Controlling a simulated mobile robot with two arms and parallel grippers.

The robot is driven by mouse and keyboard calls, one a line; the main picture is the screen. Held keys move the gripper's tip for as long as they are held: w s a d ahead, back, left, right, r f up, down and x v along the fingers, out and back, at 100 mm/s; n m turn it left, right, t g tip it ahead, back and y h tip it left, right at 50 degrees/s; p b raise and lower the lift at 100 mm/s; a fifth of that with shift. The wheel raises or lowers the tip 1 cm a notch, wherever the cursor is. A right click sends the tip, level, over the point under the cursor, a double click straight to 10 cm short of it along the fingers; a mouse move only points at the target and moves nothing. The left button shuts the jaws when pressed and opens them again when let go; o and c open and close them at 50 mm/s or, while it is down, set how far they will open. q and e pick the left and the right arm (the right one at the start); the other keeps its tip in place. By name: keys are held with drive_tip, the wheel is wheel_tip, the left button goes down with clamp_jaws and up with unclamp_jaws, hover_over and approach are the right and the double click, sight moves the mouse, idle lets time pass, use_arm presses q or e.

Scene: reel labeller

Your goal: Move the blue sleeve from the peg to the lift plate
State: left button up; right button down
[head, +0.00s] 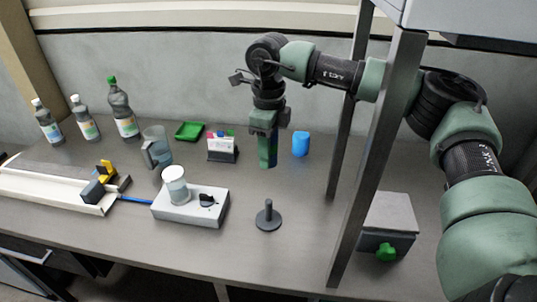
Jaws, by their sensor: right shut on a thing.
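My right gripper (267,160) points down above the back middle of the table. It is shut on the blue sleeve (273,150), which shows only as a narrow bluish strip and is mostly hidden by the fingers. The dark peg (268,212) stands upright and bare on its round base, nearer the front edge than the gripper. The lift plate (391,212) is the grey top of a low box with a green knob, at the right behind a grey post. My left gripper is not in view.
A blue cup-like cylinder (300,144) stands just right of the gripper. A grey post (375,160) rises between the peg and the lift plate. A white box (190,206) with a jar, a pitcher (157,147), a green tray (189,131) and bottles (123,110) fill the left.

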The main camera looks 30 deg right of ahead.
wheel_tip(320, 180, up, 5)
drive_tip(key=p, duration=0.3)
idle(0.4)
idle(0.5)
